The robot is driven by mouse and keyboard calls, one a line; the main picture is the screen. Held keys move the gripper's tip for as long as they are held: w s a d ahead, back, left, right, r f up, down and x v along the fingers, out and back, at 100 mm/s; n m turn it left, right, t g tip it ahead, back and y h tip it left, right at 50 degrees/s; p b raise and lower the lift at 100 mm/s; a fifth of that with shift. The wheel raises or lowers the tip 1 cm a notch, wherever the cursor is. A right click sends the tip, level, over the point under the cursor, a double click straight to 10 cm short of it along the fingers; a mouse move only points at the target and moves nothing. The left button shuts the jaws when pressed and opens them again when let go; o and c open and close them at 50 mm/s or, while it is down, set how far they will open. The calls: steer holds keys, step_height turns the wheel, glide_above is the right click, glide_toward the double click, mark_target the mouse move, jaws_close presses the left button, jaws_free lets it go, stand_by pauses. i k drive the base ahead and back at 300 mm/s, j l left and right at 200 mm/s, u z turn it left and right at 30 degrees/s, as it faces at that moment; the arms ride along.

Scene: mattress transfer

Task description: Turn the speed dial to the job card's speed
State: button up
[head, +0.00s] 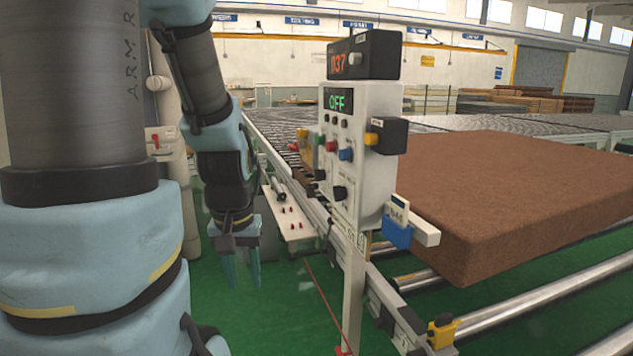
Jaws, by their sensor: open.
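The white control panel (366,150) stands on a post at the middle of the head view. Its small display reads OFF in green. Black knobs sit on its face, and the lower larger one (339,193) looks like a dial; its setting is too small to read. A black box (365,55) on top shows 037 in red. A white card (398,212) in a blue holder (397,232) hangs at the panel's lower right; its text is not clearly legible. My gripper (242,272) is open and empty, pointing down left of the panel, apart from it.
A large brown mattress block (520,195) lies on the rollers right of the panel. A white shelf (290,213) with small red pieces is behind and left of the panel. A yellow-black device (442,332) sits on the front rail. Green floor is clear below my gripper.

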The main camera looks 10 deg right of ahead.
mark_target(319, 175)
steer(key=i+j+u, duration=0.15)
steer(key=j, duration=0.3)
steer(key=i+j+u, duration=0.15)
steer(key=j, duration=0.3)
steer(key=i+j+u, duration=0.2)
steer(key=i+j, duration=0.15)
